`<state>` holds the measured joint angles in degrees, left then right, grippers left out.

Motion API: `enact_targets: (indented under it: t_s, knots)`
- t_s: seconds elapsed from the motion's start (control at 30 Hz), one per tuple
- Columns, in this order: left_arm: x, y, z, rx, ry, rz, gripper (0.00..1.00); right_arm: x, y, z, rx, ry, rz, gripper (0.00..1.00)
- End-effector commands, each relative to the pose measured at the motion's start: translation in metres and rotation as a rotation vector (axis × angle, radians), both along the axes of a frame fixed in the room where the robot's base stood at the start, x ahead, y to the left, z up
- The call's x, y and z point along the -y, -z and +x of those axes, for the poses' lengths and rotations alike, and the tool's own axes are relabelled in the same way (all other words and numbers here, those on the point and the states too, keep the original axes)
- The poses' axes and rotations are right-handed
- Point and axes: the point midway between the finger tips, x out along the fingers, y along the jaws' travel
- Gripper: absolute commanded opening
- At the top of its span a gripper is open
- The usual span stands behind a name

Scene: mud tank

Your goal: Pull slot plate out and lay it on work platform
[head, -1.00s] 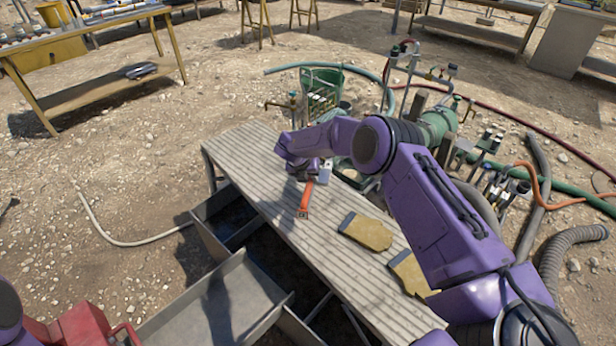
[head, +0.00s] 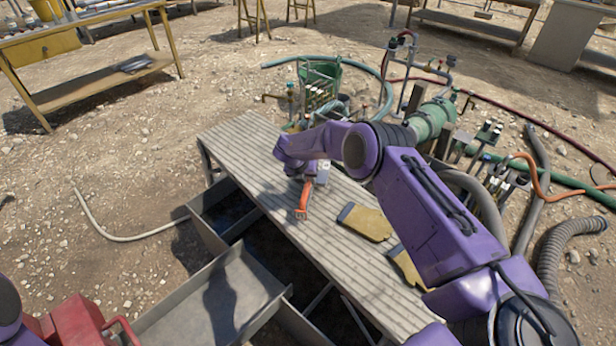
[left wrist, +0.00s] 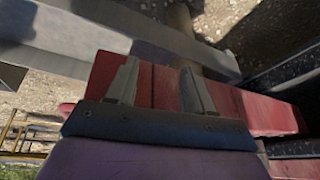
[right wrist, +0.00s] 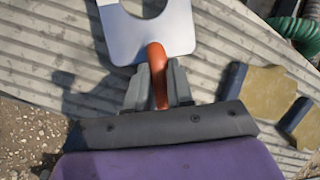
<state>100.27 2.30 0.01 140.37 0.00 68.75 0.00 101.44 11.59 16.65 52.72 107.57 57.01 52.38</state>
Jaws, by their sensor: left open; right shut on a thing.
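The slot plate (right wrist: 180,30) is a pale grey metal plate with a round cutout and an orange handle (right wrist: 155,58). My right gripper (right wrist: 158,78) is shut on that handle, with the plate beyond the fingertips. In the head view an orange handle (head: 302,200) shows beside my right gripper, over the work platform (head: 250,150); my arm hides most of the plate. The platform is a long ribbed grey top. Whether the plate touches it I cannot tell. My left gripper (left wrist: 155,85) is open and empty in the left wrist view, over a red surface.
Two tan gloves with dark cuffs, one nearer the middle (head: 368,222), lie on the platform. A grey metal trough (head: 245,262) stands along its near-left side. Hoses and a green bin (head: 325,75) are behind. The platform's far-left end is clear.

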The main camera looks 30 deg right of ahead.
Motion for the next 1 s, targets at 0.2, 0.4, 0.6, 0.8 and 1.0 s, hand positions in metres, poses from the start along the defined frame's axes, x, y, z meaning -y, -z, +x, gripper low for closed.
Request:
enact_targets:
  t_s: [0.2,0.4,0.6,0.8,1.0]
  knots:
    - [0.000,0.000,0.000,0.000,0.000,0.000,0.52,0.000,-0.003,0.002,0.006,0.000,-0.001,0.00]
    - [0.000,0.004,0.000,0.000,0.000,0.000,0.52,0.000,0.000,0.002,0.005,0.000,-0.001,0.00]
    - [0.000,0.008,0.000,0.000,0.000,0.000,0.52,0.000,0.003,0.002,0.005,0.000,-0.001,0.00]
    - [0.000,0.012,0.000,0.000,0.000,0.000,0.52,0.000,0.006,0.002,0.005,0.000,-0.001,0.00]
    - [0.000,0.013,0.000,0.000,0.000,0.000,0.52,0.000,0.006,0.002,0.005,0.000,-0.001,0.00]
